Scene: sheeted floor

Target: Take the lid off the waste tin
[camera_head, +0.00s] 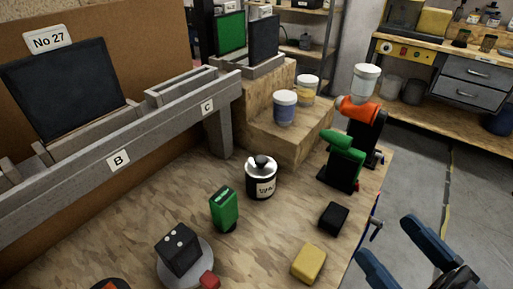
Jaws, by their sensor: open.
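The waste tin (252,188) is a black can with a pale label, partly readable as "WA". It stands upright on the wooden bench, near the middle of the view. Its light metal lid (273,168) sits on top with a black knob (262,159). My gripper (385,238) shows at the lower right with two blue fingers spread apart and nothing between them. It is off the right edge of the bench, well to the right of the tin and apart from it.
A green box (224,208) stands just left of the tin. A black block (334,218) and yellow block (309,263) lie to the right and front. A green and black device (343,160) stands at right. A stepped wooden block with jars (285,108) is behind.

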